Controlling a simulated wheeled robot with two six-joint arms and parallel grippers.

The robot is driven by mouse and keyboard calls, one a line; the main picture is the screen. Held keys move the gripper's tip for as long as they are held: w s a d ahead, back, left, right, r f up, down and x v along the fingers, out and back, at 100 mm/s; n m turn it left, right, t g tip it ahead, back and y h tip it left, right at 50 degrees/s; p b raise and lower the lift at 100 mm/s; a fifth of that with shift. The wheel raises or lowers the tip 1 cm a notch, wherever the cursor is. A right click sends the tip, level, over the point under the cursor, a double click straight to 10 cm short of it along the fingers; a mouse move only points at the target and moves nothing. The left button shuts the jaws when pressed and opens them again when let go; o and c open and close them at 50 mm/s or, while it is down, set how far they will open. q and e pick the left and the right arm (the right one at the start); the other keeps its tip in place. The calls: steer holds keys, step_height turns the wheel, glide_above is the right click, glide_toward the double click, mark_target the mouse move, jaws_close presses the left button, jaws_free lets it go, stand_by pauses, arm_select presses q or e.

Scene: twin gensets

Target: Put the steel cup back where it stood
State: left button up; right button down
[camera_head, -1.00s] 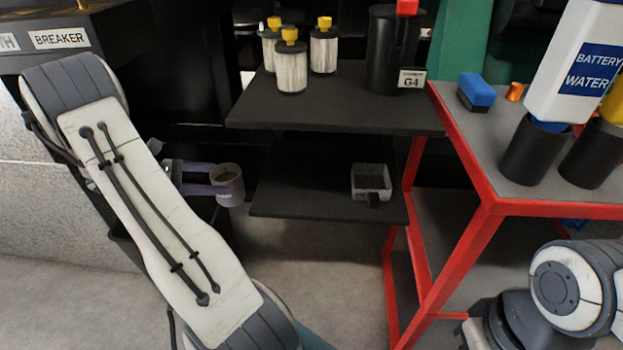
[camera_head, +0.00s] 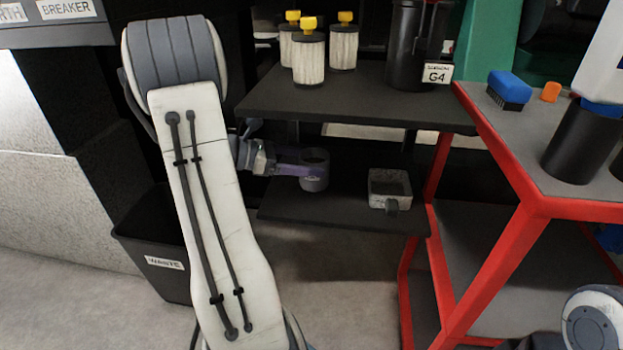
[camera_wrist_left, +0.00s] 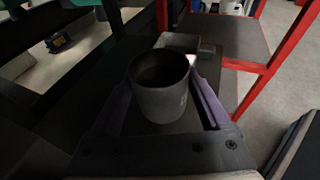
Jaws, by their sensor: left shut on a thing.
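The steel cup (camera_head: 315,172) is a grey, upright cup at the left part of the lower black shelf (camera_head: 330,215). It also shows in the left wrist view (camera_wrist_left: 160,95), with its open mouth up and a dark inside. My left gripper (camera_head: 300,172) is shut on the cup, its purple fingers on either side of it; the fingers show in the left wrist view too (camera_wrist_left: 165,100). The cup is over or on the shelf; I cannot tell whether its base touches. My right gripper is not in view.
The upper shelf (camera_head: 350,108) with several filters hangs close above. A red-framed bench (camera_head: 535,205) stands at right. A black waste bin (camera_head: 160,264) is at lower left.

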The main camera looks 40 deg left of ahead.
arm_select(q)
steer(key=f+b, duration=0.3)
steer(key=shift+w+d+f, duration=0.35)
steer(key=shift+w, duration=0.05)
steer(key=shift+r, duration=0.15)
steer(key=o, duration=1.3)
steer(key=shift+f, duration=0.2)
steer(key=shift+r, duration=0.15)
